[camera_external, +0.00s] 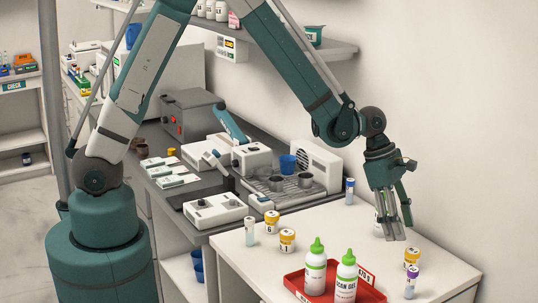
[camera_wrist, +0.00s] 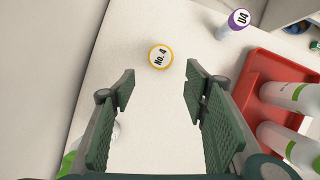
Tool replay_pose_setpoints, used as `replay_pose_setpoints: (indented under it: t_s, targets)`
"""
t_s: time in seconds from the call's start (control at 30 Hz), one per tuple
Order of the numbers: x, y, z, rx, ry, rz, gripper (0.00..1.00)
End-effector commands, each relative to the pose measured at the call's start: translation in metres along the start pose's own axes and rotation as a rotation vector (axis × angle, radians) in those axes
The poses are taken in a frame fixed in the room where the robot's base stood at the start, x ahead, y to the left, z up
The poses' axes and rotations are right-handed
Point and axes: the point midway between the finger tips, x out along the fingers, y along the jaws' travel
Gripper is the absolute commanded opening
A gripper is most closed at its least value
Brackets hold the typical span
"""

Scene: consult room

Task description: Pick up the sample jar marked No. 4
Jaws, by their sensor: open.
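The sample jar marked No. 4 (camera_wrist: 160,57) shows in the wrist view as a round lid with a yellow rim, upright on the pale tabletop. My gripper (camera_wrist: 160,84) is open and empty, and the jar lies beyond its fingertips, between their lines. In the external view my gripper (camera_external: 393,232) points down above the right part of the table. A yellow-lidded jar (camera_external: 411,257) stands to its lower right, beside a purple-capped tube (camera_external: 411,283); by its place it matches No. 4, though its lid is too small to read there.
A red tray (camera_wrist: 270,62) with green-capped bottles (camera_wrist: 290,95) lies right of my gripper. A purple-capped tube marked U4 (camera_wrist: 238,20) stands near the jar. Other yellow-lidded jars (camera_external: 287,240) stand farther left on the table. A white and green bottle partly shows behind my fingers.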

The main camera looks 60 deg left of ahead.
Motion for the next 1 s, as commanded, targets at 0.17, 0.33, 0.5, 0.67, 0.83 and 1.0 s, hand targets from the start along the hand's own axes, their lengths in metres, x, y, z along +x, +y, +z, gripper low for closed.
replay_pose_setpoints:
  t_s: [0.17, 0.33, 0.5, 0.67, 0.83, 1.0]
  targets:
    - [0.017, -0.003, 0.008, -0.068, 0.0, -0.02, 0.45]
    - [0.024, -0.004, 0.011, -0.096, 0.0, -0.027, 0.45]
    - [0.025, -0.004, 0.011, -0.099, 0.0, -0.028, 0.45]
    - [0.025, -0.004, 0.01, -0.098, 0.0, -0.028, 0.45]
    - [0.029, -0.004, 0.011, -0.098, 0.0, -0.028, 0.45]
    - [0.038, -0.004, 0.011, -0.097, 0.0, -0.028, 0.45]
